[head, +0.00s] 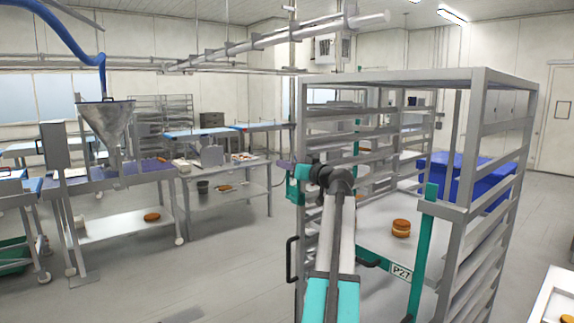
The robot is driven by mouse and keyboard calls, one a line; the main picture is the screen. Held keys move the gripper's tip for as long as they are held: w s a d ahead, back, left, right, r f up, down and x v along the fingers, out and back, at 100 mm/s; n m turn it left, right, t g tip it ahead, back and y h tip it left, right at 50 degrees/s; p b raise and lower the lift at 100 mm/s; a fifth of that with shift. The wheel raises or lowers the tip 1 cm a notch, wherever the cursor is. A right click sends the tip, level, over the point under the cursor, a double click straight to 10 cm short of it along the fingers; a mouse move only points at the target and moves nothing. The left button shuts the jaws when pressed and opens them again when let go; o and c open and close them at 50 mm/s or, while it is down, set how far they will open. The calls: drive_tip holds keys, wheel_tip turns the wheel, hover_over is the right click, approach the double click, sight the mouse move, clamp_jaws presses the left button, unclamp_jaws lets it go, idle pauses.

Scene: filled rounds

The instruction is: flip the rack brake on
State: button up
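The rack (480,150) is a tall grey metal frame with side rails, standing at the right. It has a teal upright (424,250) and a teal bar with a plate (401,272) reading "P27". A black handle (291,260) is on its left side. I cannot make out the brake; the rack's foot is below the picture or behind my arm. My arm rises from the bottom middle in front of the rack. At its end, my gripper (297,186) is near the rack's left front post; its fingers are too small and covered to read.
A round brown stacked item (401,228) sits on a pale surface inside the rack. A blue bin (470,178) is behind it. Work tables (225,185) and a metal hopper (106,122) stand at the left. The floor (215,270) left of the rack is open.

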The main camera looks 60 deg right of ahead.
clamp_jaws()
drive_tip(key=shift+a+f+b, duration=0.15)
drive_tip(key=shift+f+b, duration=0.05)
drive_tip(key=shift+b, duration=0.5)
